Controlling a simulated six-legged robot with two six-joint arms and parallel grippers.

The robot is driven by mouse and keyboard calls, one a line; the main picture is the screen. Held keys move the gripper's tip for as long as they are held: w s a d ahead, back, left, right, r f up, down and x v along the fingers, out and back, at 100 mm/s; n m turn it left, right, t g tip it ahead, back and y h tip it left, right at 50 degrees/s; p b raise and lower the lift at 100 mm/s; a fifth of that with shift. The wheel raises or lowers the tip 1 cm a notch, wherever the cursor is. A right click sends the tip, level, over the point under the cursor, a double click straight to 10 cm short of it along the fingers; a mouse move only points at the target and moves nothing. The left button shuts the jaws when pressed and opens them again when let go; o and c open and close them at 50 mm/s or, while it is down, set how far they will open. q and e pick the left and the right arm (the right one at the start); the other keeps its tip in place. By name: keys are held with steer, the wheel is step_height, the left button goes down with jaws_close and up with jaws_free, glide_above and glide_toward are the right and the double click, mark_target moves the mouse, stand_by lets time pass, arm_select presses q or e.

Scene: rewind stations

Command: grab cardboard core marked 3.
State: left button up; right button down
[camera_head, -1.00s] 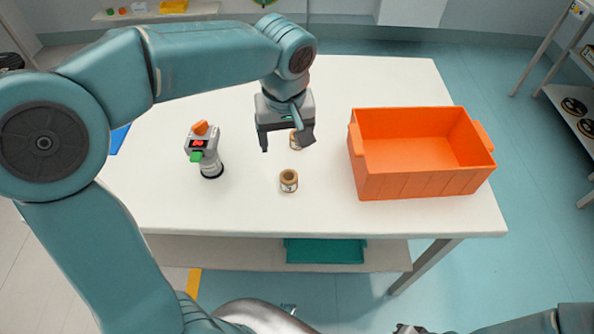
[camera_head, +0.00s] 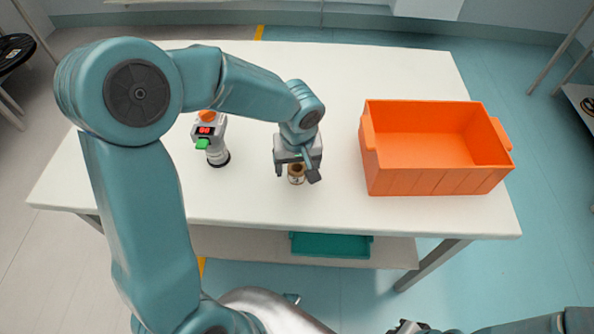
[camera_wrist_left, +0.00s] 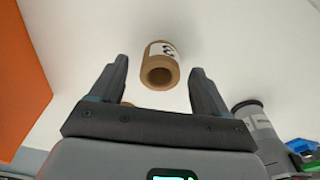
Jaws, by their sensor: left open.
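A brown cardboard core (camera_head: 297,175) with a white label stands upright on the white table, near its front. In the left wrist view the core (camera_wrist_left: 160,70) shows its open end and a dark digit that I cannot read surely. My left gripper (camera_head: 297,176) is open above this core, its fingers to either side in the picture; nothing is gripped. A second core (camera_wrist_left: 127,104) is mostly hidden behind the gripper body in the left wrist view. My right gripper (camera_head: 408,327) shows only as a sliver at the bottom edge, so its jaws are unclear.
An orange crate (camera_head: 377,182) stands on the table (camera_head: 250,205) at the right, empty. A grey device (camera_head: 213,143) with red display, green and orange parts stands left of the core. A teal tray (camera_head: 331,246) lies on the lower shelf. The table front is clear.

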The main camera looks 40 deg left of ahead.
arm_select(q)
steer(key=shift+a+f, duration=0.1)
steer(key=shift+f, duration=0.75)
steer(key=c, duration=1.1)
steer(key=shift+w, duration=0.1)
